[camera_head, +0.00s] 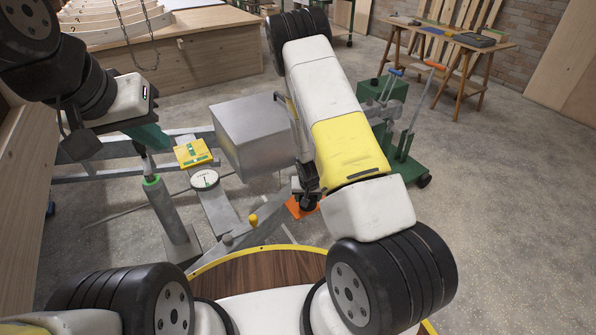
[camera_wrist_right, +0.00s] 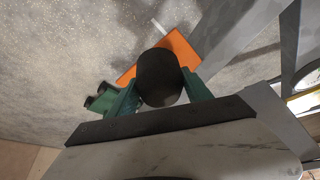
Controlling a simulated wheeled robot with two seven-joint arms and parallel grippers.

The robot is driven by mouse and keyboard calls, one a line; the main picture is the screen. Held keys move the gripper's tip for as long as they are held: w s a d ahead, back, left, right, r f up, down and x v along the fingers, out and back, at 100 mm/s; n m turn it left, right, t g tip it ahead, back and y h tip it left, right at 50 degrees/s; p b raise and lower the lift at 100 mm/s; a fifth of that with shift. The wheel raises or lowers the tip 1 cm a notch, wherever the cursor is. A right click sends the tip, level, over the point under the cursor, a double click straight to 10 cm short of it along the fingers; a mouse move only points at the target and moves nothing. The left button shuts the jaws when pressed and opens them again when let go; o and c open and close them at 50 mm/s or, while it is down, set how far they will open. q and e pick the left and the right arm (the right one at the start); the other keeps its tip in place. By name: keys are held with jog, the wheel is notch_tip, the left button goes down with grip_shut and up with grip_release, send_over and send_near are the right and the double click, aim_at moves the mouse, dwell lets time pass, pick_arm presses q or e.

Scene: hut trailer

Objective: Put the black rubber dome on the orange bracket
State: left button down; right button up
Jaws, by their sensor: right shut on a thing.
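The black rubber dome (camera_wrist_right: 160,76) sits between the green fingers of my right gripper (camera_wrist_right: 160,92), which is shut on it. In the right wrist view the orange bracket (camera_wrist_right: 181,47) lies beyond the dome, showing on both sides of it. The dome covers the bracket's middle, so I cannot tell whether they touch. In the head view the orange bracket (camera_head: 294,208) shows below my right gripper (camera_head: 306,198), mostly hidden by the gripper and arm. My left gripper (camera_head: 150,138) hangs at the left above a grey post; its finger gap is not clear.
A grey metal box (camera_head: 252,132) stands on the trailer frame left of my right arm. A yellow plate (camera_head: 193,152), a round white dial (camera_head: 204,179) and a grey post with a green ring (camera_head: 168,208) are nearby. A green wheeled stand (camera_head: 400,165) is at right.

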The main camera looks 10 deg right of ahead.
jog(key=w, duration=0.2)
jog(key=w+d, duration=0.1)
jog(key=w, duration=0.5)
jog(key=shift+d+f, duration=0.15)
jog(key=shift+f, duration=0.25)
jog(key=shift+w+f, duration=0.15)
jog(key=shift+f, duration=1.6)
jog(key=o, duration=1.4)
jog(key=shift+f, duration=0.1)
jog(key=shift+c, duration=0.2)
